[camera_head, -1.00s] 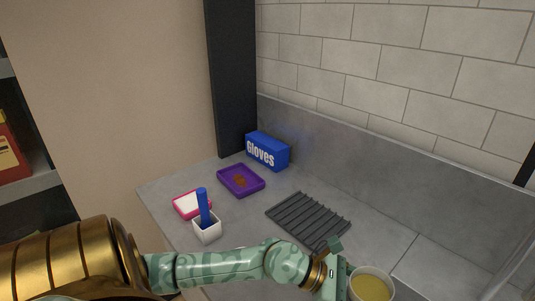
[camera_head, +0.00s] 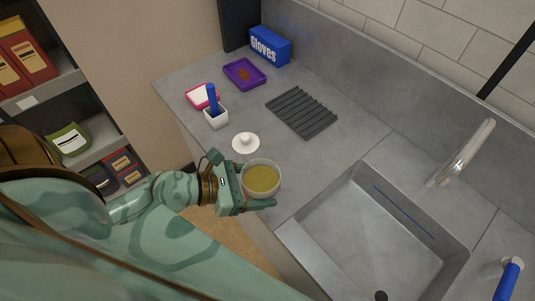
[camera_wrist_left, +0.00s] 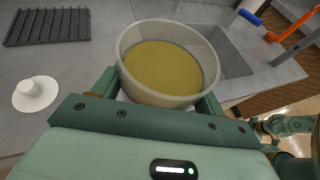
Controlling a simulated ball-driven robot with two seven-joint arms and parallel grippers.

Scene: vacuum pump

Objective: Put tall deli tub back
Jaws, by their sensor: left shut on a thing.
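The tall deli tub (camera_head: 262,178) is a round pale container, open at the top, with yellow-green contents. My left gripper (camera_head: 258,190) is shut on it, with its fingers on either side of the tub. The tub is upright near the counter's front edge, left of the sink. It also fills the middle of the left wrist view (camera_wrist_left: 168,62), where the left gripper's fingers (camera_wrist_left: 160,95) flank it. I cannot tell whether its base touches the counter. A white round lid with a knob (camera_head: 245,143) lies on the counter just behind the tub. My right gripper is not identifiable in the head view.
A ribbed dark mat (camera_head: 302,112), purple tray (camera_head: 244,74), pink-edged tray (camera_head: 202,96), white holder with blue handle (camera_head: 215,117) and blue gloves box (camera_head: 270,46) sit on the counter. The sink (camera_head: 375,235) and faucet (camera_head: 465,152) are at right. Shelves (camera_head: 90,150) stand left.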

